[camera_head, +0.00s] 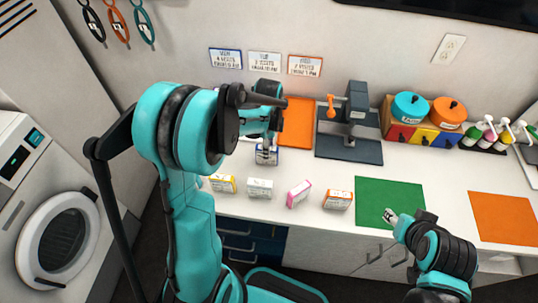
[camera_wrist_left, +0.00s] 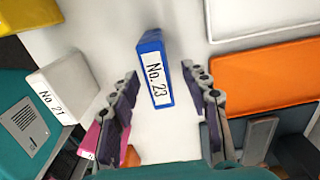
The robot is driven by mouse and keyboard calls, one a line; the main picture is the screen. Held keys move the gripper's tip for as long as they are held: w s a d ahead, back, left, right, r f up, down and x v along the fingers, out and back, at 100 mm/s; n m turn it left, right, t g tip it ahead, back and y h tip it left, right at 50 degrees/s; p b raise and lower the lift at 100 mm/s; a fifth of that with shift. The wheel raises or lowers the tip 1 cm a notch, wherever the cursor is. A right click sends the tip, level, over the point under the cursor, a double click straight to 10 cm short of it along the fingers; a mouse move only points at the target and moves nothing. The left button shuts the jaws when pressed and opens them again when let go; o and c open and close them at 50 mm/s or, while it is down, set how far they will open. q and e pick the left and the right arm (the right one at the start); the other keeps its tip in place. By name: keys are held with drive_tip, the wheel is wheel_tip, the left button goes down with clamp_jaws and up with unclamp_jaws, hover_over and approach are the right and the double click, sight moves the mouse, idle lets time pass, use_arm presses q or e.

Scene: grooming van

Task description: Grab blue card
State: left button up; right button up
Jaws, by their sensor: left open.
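The blue card (camera_wrist_left: 150,60), a blue box with a white label reading "No. 23", stands on the white counter in the left wrist view. In the head view the blue card (camera_head: 267,157) is partly hidden beneath my left gripper (camera_head: 266,142). In the wrist view my left gripper (camera_wrist_left: 160,72) is open, with one finger on each side of the card and gaps to both. My right gripper (camera_head: 390,216) is over the green mat, away from the card; its jaws are too small to judge.
Yellow (camera_head: 222,183), white (camera_head: 260,188), pink (camera_head: 299,194) and orange (camera_head: 338,199) boxes stand along the counter's front. An orange mat (camera_head: 297,124) and a dark press (camera_head: 350,140) are behind. The green mat (camera_head: 375,195) is clear apart from my right gripper.

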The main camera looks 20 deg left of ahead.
use_arm(q)
wheel_tip(320, 180, down, 6)
drive_tip(key=shift+r+b, duration=0.25)
drive_tip(key=shift+b, duration=0.55)
drive_tip(key=shift+s, duration=0.1)
clamp_jaws()
